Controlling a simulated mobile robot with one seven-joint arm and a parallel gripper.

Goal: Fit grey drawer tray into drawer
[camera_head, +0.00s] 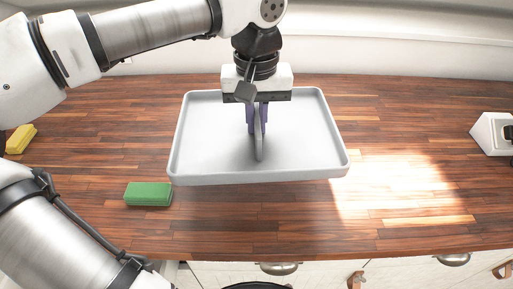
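The grey drawer tray (205,150) is a shallow, light grey tray with rounded corners and a raised upright piece (259,143) along its middle. It is over the wooden worktop in the middle of the view; I cannot tell whether it touches the wood. My gripper (257,130) points down into the tray, its purple fingers closed around the upright piece. White drawer fronts (325,272) show below the worktop's front edge, with a metal cup handle (280,268). No open drawer interior is visible.
A green block (148,194) lies just left of the tray's front corner. A yellow block (20,139) is at the far left, and a white object (492,133) at the far right. The worktop (400,120) right of the tray is clear.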

